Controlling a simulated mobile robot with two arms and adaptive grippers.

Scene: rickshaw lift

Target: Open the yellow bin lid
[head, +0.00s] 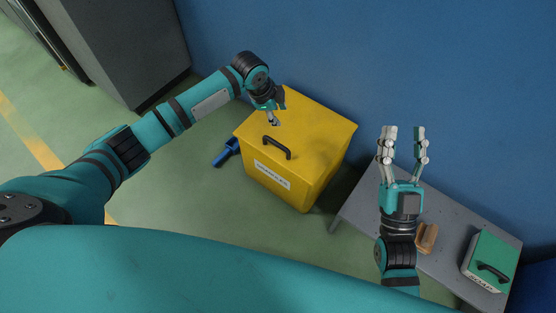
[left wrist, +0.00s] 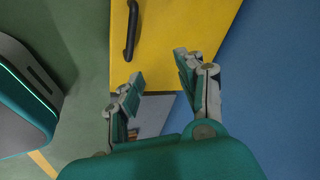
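The yellow bin (head: 327,176) stands on the floor by the blue wall, its lid (head: 310,125) closed. A black handle (head: 277,147) sits on the lid near its front edge. In the left wrist view the handle (left wrist: 132,30) lies ahead and left of the fingers, on the yellow lid (left wrist: 185,25). My left gripper (head: 273,122) is over the lid's back left part, apart from the handle. In the left wrist view its fingers (left wrist: 160,85) are spread with nothing between them. My right gripper (head: 405,130) is open and empty, pointing up above the grey bench.
A grey bench (head: 360,211) stands right of the bin, with a brown object (head: 427,238) and a green box with a black handle (head: 490,262) on it. A blue object (head: 227,152) lies on the floor left of the bin. A dark grey cabinet (head: 125,50) stands at upper left.

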